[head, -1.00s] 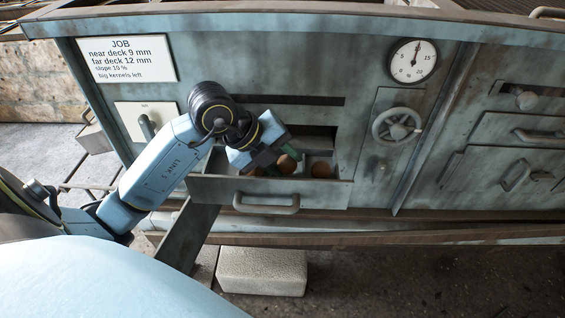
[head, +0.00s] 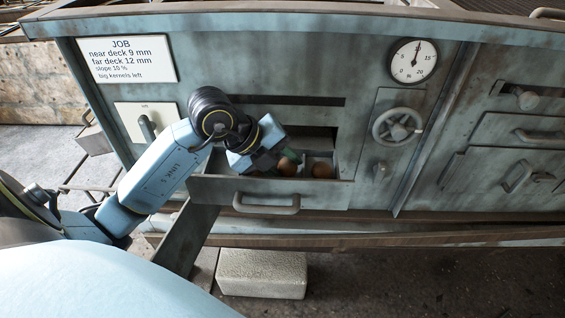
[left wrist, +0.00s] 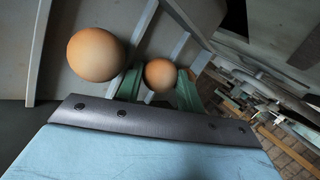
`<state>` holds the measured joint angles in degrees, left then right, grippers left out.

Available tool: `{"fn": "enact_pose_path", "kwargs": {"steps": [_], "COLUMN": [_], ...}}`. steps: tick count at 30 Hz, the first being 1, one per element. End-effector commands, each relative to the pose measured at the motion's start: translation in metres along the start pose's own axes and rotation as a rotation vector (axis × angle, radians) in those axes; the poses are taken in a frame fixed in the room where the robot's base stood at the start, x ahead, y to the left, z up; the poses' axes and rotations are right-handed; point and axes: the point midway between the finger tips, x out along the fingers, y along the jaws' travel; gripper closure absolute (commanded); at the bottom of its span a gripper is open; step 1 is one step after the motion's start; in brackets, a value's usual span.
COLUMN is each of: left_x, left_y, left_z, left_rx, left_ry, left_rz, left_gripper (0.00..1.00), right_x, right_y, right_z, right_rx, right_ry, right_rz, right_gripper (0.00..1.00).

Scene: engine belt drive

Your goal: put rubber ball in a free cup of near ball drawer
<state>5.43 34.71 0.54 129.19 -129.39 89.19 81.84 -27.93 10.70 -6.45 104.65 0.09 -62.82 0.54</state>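The near ball drawer (head: 222,192) is pulled open, with dividers making cups inside. My left gripper (left wrist: 159,84) reaches down into the drawer from above, at its left part. In the left wrist view its green fingers stand on both sides of a brown rubber ball (left wrist: 160,74) and appear to touch it. This ball is hidden behind the gripper in the head view. Another brown ball (left wrist: 95,54) sits in the cup beside it. In the head view, two brown balls show, one right of the fingers (head: 288,167) and one farther right (head: 322,170). My right gripper is out of view.
The drawer's handle (head: 266,203) sticks out in front. A handwheel (head: 397,127) and a dial (head: 413,61) are on the cabinet to the right. A pale block (head: 262,272) lies on the floor below. A dark slot opens above the drawer.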

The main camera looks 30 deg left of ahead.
Motion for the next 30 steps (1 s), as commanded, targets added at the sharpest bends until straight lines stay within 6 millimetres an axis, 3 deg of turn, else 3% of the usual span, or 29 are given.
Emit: {"fn": "enact_pose_path", "kwargs": {"steps": [12, 15, 20, 30], "left_x": [0.002, -0.005, -0.042, -0.109], "left_y": [0.005, -0.001, -0.003, -0.005], "left_z": [-0.003, -0.003, -0.001, 0.000], "left_rx": [-0.007, -0.006, -0.003, -0.003], "left_ry": [0.015, 0.014, 0.007, 0.005], "left_rz": [0.026, 0.024, 0.021, 0.013], "left_gripper": [0.54, 0.54, 0.54, 0.54], "right_x": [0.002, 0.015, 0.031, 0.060], "right_y": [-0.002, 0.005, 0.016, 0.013], "right_z": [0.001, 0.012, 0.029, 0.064], "right_rx": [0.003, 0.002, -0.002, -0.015], "right_ry": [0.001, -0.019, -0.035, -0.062], "right_rz": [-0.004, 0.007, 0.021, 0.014], "right_gripper": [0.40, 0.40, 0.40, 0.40]}}
